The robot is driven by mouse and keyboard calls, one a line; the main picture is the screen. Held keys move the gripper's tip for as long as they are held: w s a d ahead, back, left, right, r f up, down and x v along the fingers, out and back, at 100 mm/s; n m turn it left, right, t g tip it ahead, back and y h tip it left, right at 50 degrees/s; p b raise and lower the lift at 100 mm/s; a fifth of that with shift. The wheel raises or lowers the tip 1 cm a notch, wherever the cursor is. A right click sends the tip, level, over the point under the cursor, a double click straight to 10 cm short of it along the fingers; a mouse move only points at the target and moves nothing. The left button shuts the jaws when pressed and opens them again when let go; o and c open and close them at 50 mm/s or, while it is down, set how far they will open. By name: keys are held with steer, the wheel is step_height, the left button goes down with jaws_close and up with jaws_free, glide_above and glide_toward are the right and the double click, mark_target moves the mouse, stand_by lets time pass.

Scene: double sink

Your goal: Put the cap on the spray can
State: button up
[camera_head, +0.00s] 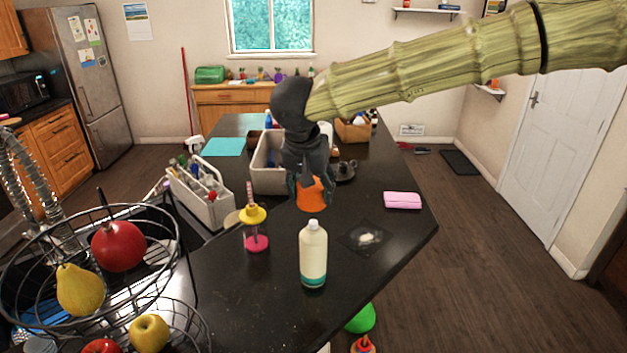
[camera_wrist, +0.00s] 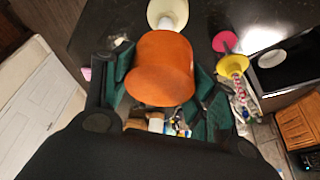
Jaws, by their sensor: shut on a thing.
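My gripper (camera_head: 309,188) is shut on an orange cap (camera_head: 312,196), which it holds above the dark counter. In the wrist view the cap (camera_wrist: 165,66) sits between the green-padded fingers of my gripper (camera_wrist: 168,88). The spray can (camera_head: 313,256) stands upright on the counter, cream with a teal band near its base and a white top. It is nearer the head camera than my gripper and apart from the cap. In the wrist view the spray can (camera_wrist: 168,10) shows just past the cap, partly cut off by the frame.
A pink sponge (camera_head: 402,200) and a dark patch with pale crumbs (camera_head: 366,237) lie to the right. A wire fruit basket (camera_head: 100,262) fills the left front. Bins (camera_head: 205,203) stand behind.

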mark_target(313, 222)
steer(key=shift+s+d+f+b, duration=0.1)
steer(key=shift+s+b, duration=0.2)
steer(key=shift+b+x, duration=0.85)
steer(key=shift+b, duration=0.05)
steer(key=shift+s+f+b, duration=0.25)
steer(key=shift+f+b, duration=0.3)
steer(key=shift+b, duration=0.4)
steer(key=shift+w+f+b, duration=0.1)
steer(key=shift+f+b, duration=0.5)
steer(key=shift+b, duration=0.15)
steer(key=shift+f, duration=1)
steer(key=shift+p, duration=1.9)
steer(key=shift+f+p, duration=0.15)
steer(key=shift+p, duration=1.4)
stand_by(0.7)
